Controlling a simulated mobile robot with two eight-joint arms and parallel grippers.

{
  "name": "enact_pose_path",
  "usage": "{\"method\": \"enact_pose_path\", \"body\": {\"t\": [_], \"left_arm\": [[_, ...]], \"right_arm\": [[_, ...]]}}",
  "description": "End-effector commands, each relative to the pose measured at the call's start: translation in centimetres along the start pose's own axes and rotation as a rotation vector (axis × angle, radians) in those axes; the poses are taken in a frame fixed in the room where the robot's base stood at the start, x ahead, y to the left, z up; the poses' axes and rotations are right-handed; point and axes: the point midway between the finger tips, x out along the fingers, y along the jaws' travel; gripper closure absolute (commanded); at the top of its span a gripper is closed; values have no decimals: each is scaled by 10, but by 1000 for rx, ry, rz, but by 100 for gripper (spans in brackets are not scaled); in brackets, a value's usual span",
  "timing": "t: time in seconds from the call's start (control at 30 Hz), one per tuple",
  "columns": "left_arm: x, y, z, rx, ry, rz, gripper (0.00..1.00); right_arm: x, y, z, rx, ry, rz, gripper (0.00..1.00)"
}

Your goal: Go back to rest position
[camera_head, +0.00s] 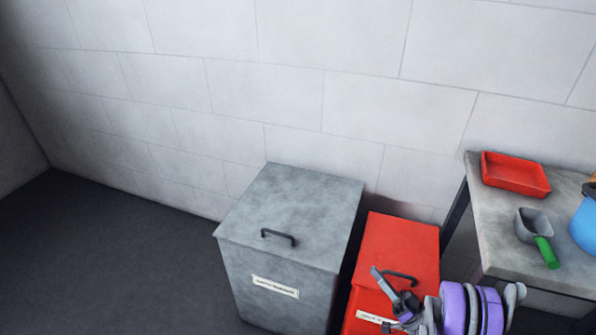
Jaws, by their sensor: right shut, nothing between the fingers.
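The red bin's lid looks closed. My left gripper is not in view.
A grey bin (296,205) with a closed lid and black handle stands left of the red one. At right, a table (493,233) holds a red tray (515,175), a grey scoop with green handle (535,231) and a blue container (585,225). The dark floor (100,255) at left is clear.

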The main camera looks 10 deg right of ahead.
Motion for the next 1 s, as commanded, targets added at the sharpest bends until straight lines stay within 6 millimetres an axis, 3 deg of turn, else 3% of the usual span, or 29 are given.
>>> {"method": "enact_pose_path", "body": {"t": [0.17, 0.27, 0.5, 0.6, 0.77, 1.0], "left_arm": [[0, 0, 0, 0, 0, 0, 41], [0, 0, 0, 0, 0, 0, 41], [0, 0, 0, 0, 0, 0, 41], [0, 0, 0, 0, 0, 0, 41], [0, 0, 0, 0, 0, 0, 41], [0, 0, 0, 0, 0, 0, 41]], "right_arm": [[9, -1, 4, 18, -31, 8, 100], [28, -4, 16, 59, -109, 29, 100], [88, -33, 76, 227, -479, 171, 100], [99, -54, 102, 279, -647, 260, 100], [95, -92, 134, 316, -894, 423, 100], [52, -150, 154, 253, -1192, 694, 100]]}}
